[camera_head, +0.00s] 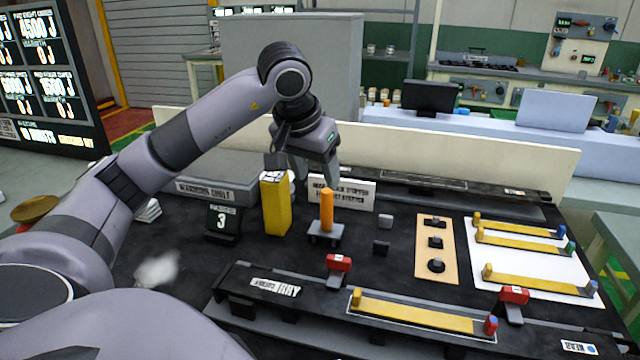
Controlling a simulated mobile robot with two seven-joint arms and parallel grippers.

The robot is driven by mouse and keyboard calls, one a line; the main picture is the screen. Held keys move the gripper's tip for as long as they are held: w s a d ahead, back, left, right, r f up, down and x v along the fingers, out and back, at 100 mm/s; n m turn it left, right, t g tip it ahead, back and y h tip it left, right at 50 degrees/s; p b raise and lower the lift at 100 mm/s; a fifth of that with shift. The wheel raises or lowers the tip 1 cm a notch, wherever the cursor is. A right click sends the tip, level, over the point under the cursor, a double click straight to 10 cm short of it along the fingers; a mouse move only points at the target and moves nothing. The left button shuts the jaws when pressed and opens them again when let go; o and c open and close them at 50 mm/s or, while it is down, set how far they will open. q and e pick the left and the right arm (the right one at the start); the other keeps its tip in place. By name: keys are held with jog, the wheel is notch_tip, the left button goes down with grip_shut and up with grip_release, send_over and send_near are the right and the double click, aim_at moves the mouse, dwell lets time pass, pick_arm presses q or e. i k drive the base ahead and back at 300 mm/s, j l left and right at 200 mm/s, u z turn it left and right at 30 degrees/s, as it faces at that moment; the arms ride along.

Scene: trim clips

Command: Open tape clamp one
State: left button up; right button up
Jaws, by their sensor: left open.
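Two red clamps sit on the dark front rail (250,285): one red clamp (338,264) left of the yellow strip (420,312), the other red clamp (513,296) near its right end. I cannot read which is clamp one, or tell whether either is open. My left gripper (304,178) points down, open, over the back of the bench, behind and well above the left clamp. It is apart from both clamps and seems empty. My right gripper is not in view.
A tall yellow block (275,205) and an orange post (327,210) stand between the gripper and front rail. A tan board (436,216) holds several black knobs. A white sheet (530,264) carries 3 yellow strips.

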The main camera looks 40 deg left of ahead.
aim_at(512, 296)
jog(key=k, duration=1)
